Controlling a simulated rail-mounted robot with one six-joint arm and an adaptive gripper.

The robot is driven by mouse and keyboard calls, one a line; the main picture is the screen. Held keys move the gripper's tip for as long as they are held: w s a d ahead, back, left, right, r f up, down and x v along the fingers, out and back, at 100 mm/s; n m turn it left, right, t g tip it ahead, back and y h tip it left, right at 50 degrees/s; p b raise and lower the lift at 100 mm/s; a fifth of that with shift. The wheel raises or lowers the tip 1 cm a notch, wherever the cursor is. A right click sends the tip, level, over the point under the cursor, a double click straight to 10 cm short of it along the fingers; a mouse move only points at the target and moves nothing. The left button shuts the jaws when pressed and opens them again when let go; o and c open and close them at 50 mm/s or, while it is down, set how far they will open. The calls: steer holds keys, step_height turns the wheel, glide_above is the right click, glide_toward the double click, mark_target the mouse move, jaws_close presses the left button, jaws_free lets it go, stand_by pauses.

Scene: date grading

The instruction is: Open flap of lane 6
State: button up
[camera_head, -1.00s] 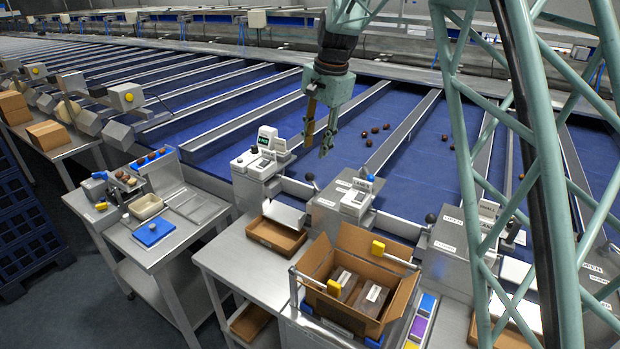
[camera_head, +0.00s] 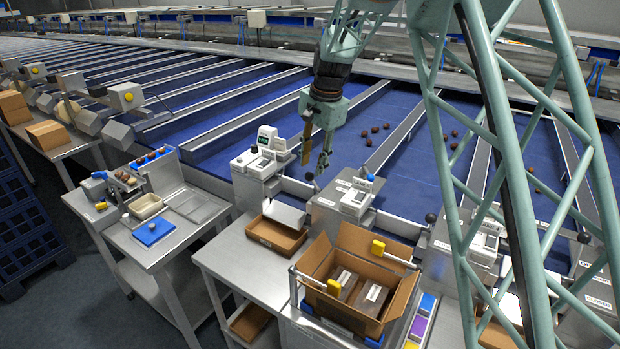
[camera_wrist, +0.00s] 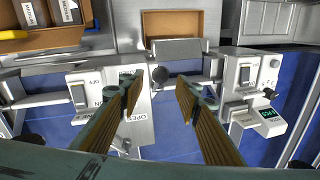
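My gripper (camera_head: 314,166) is open and empty, pointing down over the front end of a blue lane. Its two long brown-faced fingers also show in the wrist view (camera_wrist: 158,92). A black ball knob (camera_head: 309,177) sits just below the fingertips at the lane's front end. In the wrist view the knob (camera_wrist: 160,74) appears between and slightly beyond the fingertips, with no visible contact. A grey metal flap or chute plate (camera_wrist: 178,50) lies beyond the knob, above a brown box; the plate also shows in the head view (camera_head: 284,214). No lane number is readable.
Control boxes stand on both sides of the knob, the left one (camera_head: 259,165) with a green display and the right one (camera_head: 346,200). A shallow carton (camera_head: 275,236) is below the plate. An open carton (camera_head: 340,280) with packs stands right of it. Several dates (camera_head: 374,130) lie on the neighbouring lane.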

mark_target(310, 177)
steer(key=shift+w+a+f, duration=0.15)
steer(key=shift+f, duration=0.9)
steer(key=shift+w+a+f, duration=0.1)
steer(key=shift+a+f, duration=0.1)
steer(key=shift+f, duration=0.8)
steer(key=shift+w+a+f, duration=0.15)
steer(key=shift+f, duration=0.9)
steer(key=shift+c, duration=0.4)
jaws_close()
